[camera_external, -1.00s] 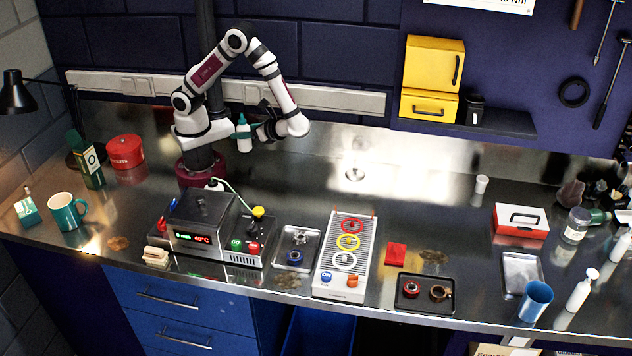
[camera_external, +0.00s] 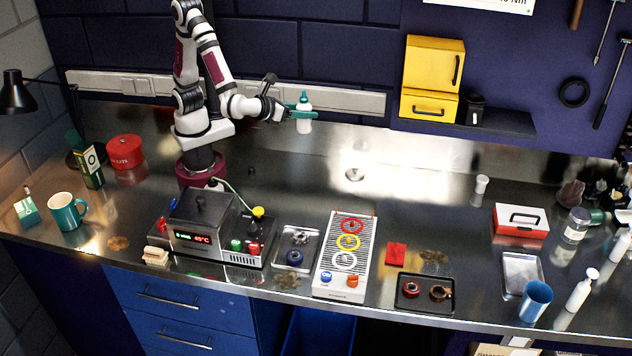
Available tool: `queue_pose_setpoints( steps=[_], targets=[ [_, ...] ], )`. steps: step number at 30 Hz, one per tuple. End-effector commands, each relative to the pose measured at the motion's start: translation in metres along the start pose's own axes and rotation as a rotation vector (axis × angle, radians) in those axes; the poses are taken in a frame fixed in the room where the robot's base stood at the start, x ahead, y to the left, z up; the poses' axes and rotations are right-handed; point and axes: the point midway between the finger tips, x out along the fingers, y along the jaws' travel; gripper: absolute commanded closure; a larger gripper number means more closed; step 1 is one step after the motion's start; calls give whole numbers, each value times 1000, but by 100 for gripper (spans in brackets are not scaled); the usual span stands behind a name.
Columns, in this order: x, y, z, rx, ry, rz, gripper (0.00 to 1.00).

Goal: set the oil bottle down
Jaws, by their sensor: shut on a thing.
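The oil bottle (camera_external: 304,122) is small, with a pale body and a teal top. It is upright and held in the air in front of the wall socket rail, above the back of the bench. My gripper (camera_external: 300,112) is shut on it from the left, with teal fingers around its upper part. The steel bench top (camera_external: 400,215) lies well below the bottle.
Below are a heated tank (camera_external: 200,225), a small tray with parts (camera_external: 297,262) and a white panel with coloured rings (camera_external: 344,275). A black tray (camera_external: 408,306) and red-and-white box (camera_external: 520,220) stand to the right. The back middle of the bench is mostly clear.

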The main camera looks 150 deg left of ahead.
Motion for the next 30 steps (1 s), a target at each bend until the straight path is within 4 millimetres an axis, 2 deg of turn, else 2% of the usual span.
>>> queue_pose_setpoints(
  steps=[1, 13, 17, 20, 24, 27, 30],
  targets=[
    [5, 2, -11, 8, 2, 10, 100],
    [37, 2, -88, 6, 2, 14, 100],
    [46, 4, -102, 1, 1, 15, 100],
    [71, 16, -108, 1, 4, 21, 100],
    [119, 36, -118, 0, 5, 25, 100],
    [146, 47, -123, -2, 5, 23, 100],
    [162, 51, -126, -3, 3, 18, 100]
  ],
)
